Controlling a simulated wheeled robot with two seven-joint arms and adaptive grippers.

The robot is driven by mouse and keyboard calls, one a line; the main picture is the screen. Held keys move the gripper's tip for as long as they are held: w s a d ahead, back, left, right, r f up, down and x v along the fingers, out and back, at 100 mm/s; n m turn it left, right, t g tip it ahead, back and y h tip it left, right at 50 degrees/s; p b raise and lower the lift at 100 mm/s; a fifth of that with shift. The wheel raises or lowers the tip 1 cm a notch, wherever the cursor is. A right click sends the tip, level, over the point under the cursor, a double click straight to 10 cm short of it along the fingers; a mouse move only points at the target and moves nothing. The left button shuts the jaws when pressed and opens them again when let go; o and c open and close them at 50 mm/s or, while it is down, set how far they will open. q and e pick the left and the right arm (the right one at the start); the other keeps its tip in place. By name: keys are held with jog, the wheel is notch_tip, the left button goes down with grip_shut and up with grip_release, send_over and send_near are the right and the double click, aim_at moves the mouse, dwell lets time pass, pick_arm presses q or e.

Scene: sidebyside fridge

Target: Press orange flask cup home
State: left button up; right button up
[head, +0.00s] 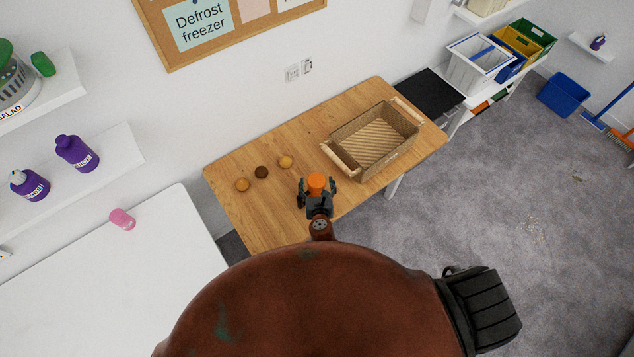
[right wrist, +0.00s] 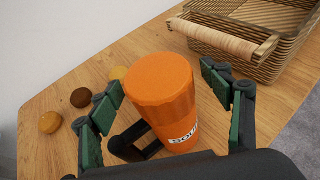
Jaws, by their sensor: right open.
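The orange flask (right wrist: 165,100) stands upright on the wooden table, its orange cup (right wrist: 158,78) on top and a white label partly reading "SOU" low on its side. In the head view the orange cup (head: 317,181) shows between the fingers of my right gripper (head: 317,192). My right gripper also shows in the right wrist view (right wrist: 165,110), open, with one green-padded finger on each side of the flask. The fingers look apart from it. Whether the cup is fully seated cannot be told. My left gripper is not in view.
A wicker basket (head: 345,157) with wooden handles stands to the right on the wooden table (head: 290,125). Several round biscuits (head: 261,172) lie to the left of the flask.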

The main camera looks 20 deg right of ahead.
jog(key=v, duration=1.2)
dwell(0.4)
